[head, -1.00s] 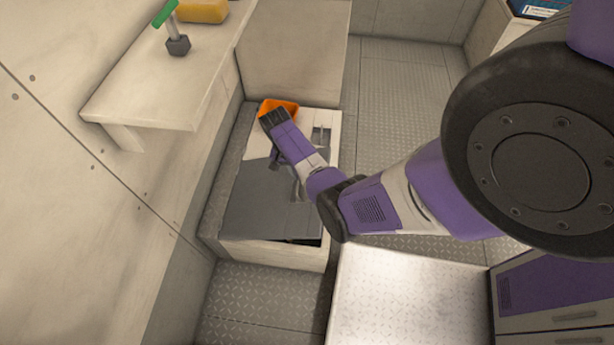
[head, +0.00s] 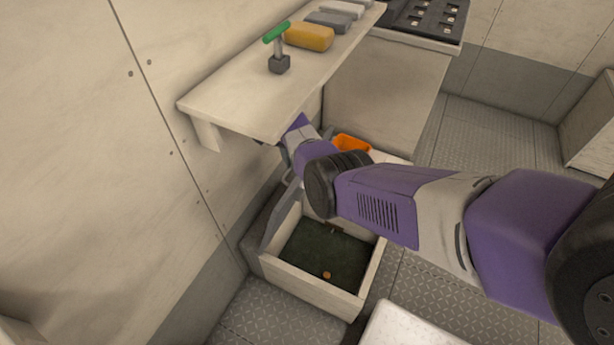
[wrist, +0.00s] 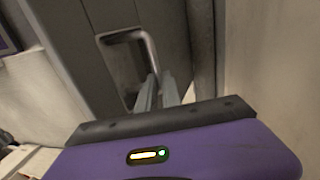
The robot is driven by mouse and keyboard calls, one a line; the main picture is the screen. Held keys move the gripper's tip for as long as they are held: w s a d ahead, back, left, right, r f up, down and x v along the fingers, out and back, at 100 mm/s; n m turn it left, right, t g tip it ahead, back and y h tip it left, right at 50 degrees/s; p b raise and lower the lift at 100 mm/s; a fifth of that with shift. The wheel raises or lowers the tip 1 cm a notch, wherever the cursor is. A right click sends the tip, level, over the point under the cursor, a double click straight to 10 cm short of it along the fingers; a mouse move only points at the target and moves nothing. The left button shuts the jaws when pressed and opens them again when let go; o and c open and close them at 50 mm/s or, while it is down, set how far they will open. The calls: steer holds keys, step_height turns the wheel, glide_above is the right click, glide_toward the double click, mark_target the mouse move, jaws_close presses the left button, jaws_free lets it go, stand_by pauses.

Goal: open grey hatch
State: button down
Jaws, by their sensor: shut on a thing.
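The grey hatch (head: 283,211) stands tilted up steeply at the left side of the pale box (head: 312,288), seen nearly edge-on in the head view. The box's dark green inside is exposed. In the wrist view the hatch (wrist: 72,42) fills the upper left, with a bent metal handle (wrist: 125,37) over a dark recess. My gripper (wrist: 158,92) is shut on the handle. In the head view its fingers are hidden behind my wrist and the shelf.
An orange container (head: 352,144) sits behind the opening. A small orange item (head: 327,274) lies inside the box.

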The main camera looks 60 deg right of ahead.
steer(key=shift+w+a+f+b, duration=0.1)
steer(key=shift+w+b, duration=0.45)
steer(key=shift+w, duration=0.4)
steer(key=c, duration=1.6)
jaws_free()
steer(key=shift+o, duration=0.4)
steer(key=shift+r, duration=0.2)
